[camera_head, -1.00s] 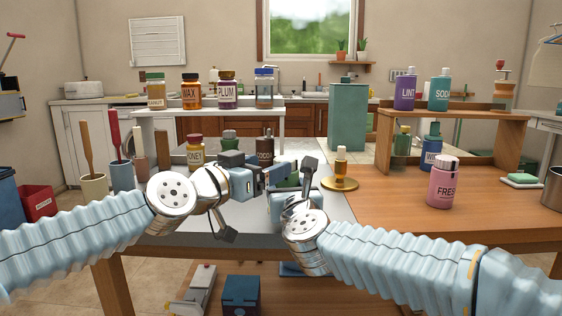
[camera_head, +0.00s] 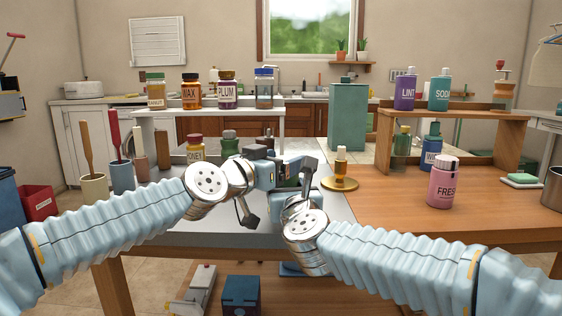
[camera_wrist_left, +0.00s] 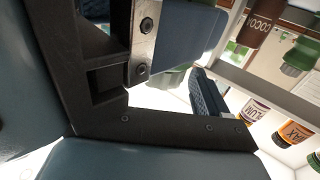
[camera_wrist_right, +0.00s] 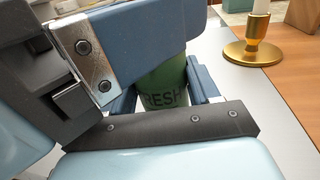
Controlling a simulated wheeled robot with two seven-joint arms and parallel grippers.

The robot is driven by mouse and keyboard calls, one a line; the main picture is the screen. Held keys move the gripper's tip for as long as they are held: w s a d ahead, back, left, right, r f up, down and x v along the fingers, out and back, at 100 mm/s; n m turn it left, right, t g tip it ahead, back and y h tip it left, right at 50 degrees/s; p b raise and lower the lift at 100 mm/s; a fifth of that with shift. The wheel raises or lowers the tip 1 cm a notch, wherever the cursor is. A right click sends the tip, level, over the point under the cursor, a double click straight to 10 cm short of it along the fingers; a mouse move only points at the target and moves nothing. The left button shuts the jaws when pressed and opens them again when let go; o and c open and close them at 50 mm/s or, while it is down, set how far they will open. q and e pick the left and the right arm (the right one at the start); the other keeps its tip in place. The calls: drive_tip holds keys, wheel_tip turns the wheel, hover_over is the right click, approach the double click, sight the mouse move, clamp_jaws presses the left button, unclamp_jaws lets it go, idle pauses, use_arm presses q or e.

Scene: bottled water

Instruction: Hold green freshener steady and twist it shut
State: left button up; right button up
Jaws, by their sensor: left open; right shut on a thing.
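The green freshener (camera_wrist_right: 163,82), a green container with dark lettering ending in "RESH", stands upright between the fingers of my right gripper (camera_wrist_right: 165,98) in the right wrist view. That gripper is shut on its body. My left gripper (camera_head: 288,172) is open, just above and beside the right one in the head view, at the height of the freshener's top. In the left wrist view a green part (camera_wrist_left: 172,78) shows between the left fingers; whether they touch it I cannot tell. The arms hide most of the freshener in the head view.
A pink freshener (camera_head: 443,185) stands farther right. The wooden table between is clear.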

use_arm(q)
drive_tip(key=c, duration=1.1)
drive_tip(key=shift+o, duration=0.2)
drive_tip(key=shift+w+d+f+m+g+h, duration=0.15)
drive_tip(key=shift+f+m+g+h, duration=0.2)
drive_tip(key=shift+m+g+h, duration=0.2)
drive_tip(key=m+g+h, duration=0.2)
drive_tip(key=g, duration=0.1)
drive_tip(key=m+g+h, duration=0.1)
drive_tip(key=shift+w+a+r+h, duration=0.1)
drive_tip(key=shift+a+r+h, duration=0.15)
drive_tip(key=shift+a+h, duration=0.1)
drive_tip(key=shift+w+a+r+m+g+h, duration=0.1)
drive_tip(key=shift+m+g+h, duration=0.35)
drive_tip(key=shift+m+g, duration=0.5)
drive_tip(key=shift+w+d+f+m+g+h, duration=0.1)
drive_tip(key=shift+m+g+h, duration=0.4)
drive_tip(key=shift+g, duration=0.8)
drive_tip(key=shift+w+a+r+m+g+h, duration=0.1)
drive_tip(key=shift+m+g+h, duration=0.25)
drive_tip(key=shift+m+g, duration=0.65)
drive_tip(key=o, duration=1.1)
drive_tip(key=shift+c, duration=0.2)
